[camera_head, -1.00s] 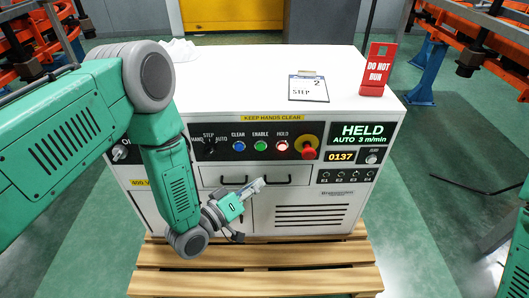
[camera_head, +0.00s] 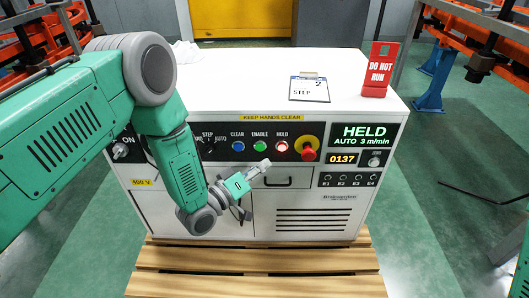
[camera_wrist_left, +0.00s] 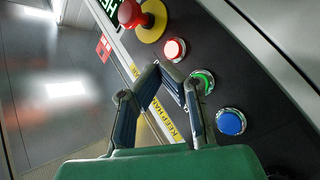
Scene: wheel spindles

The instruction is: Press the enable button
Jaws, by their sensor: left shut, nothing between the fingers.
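The green ENABLE button (camera_head: 260,146) is on the black panel of the white cabinet, between the blue CLEAR button (camera_head: 239,146) and the lit red HOLD button (camera_head: 282,146). My left gripper (camera_head: 264,164) is shut and empty, just below the green button in the head view. In the left wrist view, its fingertips (camera_wrist_left: 172,76) appear beside the green button (camera_wrist_left: 204,82), whose edge is partly hidden by a finger. I cannot tell whether they touch the panel. My right gripper is not in view.
A red emergency-stop knob (camera_head: 308,153) on a yellow disc sits right of HOLD. The display (camera_head: 363,134) reads HELD, AUTO 3 m/min. A mode selector (camera_head: 209,150) is left of CLEAR. A red DO NOT RUN sign (camera_head: 377,70) and a STEP card (camera_head: 310,89) are on the cabinet top.

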